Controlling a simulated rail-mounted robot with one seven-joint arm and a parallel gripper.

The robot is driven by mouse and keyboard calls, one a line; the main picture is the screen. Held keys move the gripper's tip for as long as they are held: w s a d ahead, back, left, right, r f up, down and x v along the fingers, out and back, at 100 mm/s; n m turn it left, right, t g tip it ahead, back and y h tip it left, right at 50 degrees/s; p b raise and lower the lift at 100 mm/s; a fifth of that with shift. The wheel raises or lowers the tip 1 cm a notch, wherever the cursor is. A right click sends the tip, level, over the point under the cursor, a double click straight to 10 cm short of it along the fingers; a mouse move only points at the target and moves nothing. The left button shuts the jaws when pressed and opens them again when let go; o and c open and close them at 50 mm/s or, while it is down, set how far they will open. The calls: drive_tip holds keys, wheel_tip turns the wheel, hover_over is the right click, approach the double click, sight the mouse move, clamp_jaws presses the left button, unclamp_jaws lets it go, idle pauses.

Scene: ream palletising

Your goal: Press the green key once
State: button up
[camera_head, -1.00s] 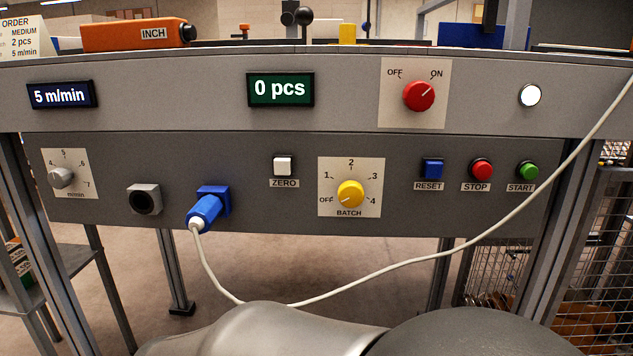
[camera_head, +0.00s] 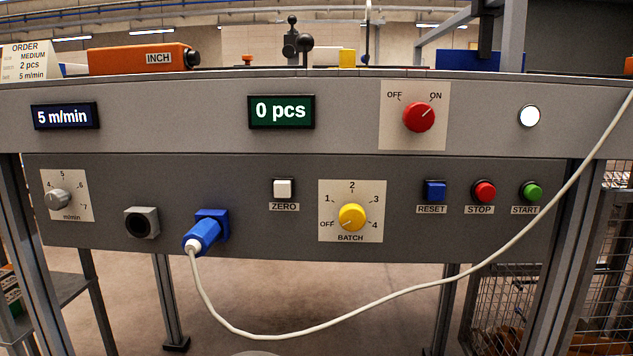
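The green key (camera_head: 531,191) is a round button at the right end of the lower panel, above a START label. It stands to the right of the red STOP key (camera_head: 484,192) and the blue RESET key (camera_head: 435,191). The counter display (camera_head: 281,112) reads "0 pcs" and the speed display (camera_head: 65,117) reads "5 m/min". The red switch (camera_head: 419,117) points toward ON, and the white lamp (camera_head: 529,116) beside it looks lit. The yellow BATCH knob (camera_head: 352,217) appears to point toward OFF. My gripper is not in view.
A blue plug (camera_head: 204,232) sits in its socket. Its white cable (camera_head: 400,292) sags below the panel and rises past the right of the green key. The white ZERO key (camera_head: 283,188) and the grey speed knob (camera_head: 58,199) are farther left.

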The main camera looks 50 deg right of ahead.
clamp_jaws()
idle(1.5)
